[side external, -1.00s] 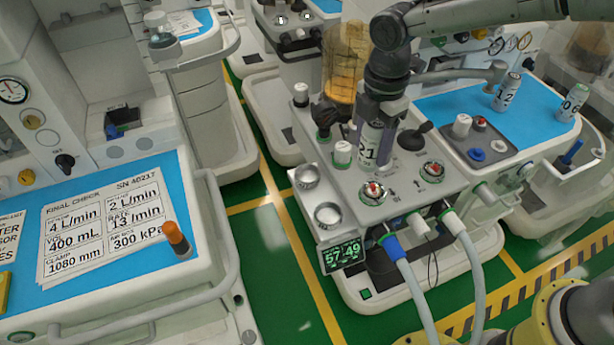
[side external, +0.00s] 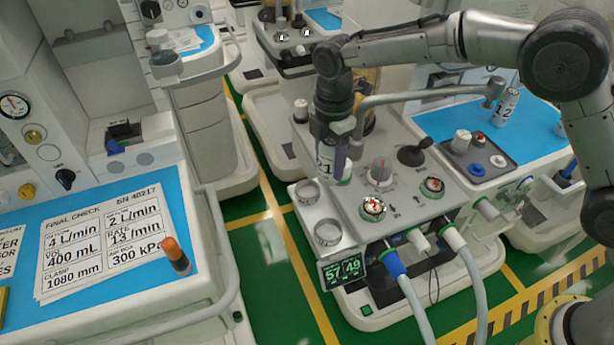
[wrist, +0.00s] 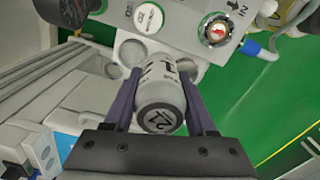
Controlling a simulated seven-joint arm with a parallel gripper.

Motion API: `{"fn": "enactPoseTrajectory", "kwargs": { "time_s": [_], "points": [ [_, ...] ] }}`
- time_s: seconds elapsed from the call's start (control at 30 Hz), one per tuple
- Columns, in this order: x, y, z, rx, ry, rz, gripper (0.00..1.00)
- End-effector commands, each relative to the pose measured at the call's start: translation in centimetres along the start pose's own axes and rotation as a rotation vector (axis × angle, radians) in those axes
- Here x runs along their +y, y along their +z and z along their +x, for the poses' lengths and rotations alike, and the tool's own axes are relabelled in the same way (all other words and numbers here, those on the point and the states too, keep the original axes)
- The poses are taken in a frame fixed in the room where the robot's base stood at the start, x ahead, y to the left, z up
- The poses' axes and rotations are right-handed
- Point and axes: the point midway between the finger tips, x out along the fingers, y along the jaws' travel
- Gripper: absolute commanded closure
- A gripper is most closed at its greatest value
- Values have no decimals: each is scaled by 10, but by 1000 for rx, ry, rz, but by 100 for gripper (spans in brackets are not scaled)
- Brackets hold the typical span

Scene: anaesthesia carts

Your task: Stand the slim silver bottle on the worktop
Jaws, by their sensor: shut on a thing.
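A slim silver-grey bottle (side external: 325,168) with a dark number on its side is held by my gripper (side external: 336,150). It hangs roughly upright above the left part of the grey control panel, near two round metal cups. In the wrist view the bottle (wrist: 160,100) sits between the two dark fingers of my gripper (wrist: 160,82), with a numbered round end facing the camera. My gripper is shut on it. The blue worktop (side external: 180,205) of the left cart lies to the left, apart from the bottle. Another blue worktop (side external: 440,122) lies at the right.
An orange-topped cylinder (side external: 176,255) stands on the left worktop's right edge, beside printed sheets (side external: 105,245). A rail (side external: 228,235) borders that cart. The metal cups (side external: 318,212), knobs and hoses (side external: 410,295) crowd the panel. Another numbered bottle (side external: 507,107) stands on the right worktop.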

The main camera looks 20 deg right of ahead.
Motion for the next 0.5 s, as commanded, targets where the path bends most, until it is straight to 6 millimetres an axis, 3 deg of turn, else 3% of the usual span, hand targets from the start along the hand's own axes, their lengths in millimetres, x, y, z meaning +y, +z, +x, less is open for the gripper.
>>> {"fn": "enactPoseTrajectory", "kwargs": {
  "time_s": [0.2,0.5],
  "points": [
    [31,-8,32,0,0,0,100],
    [48,-12,51,0,1,0,100]
  ]
}}
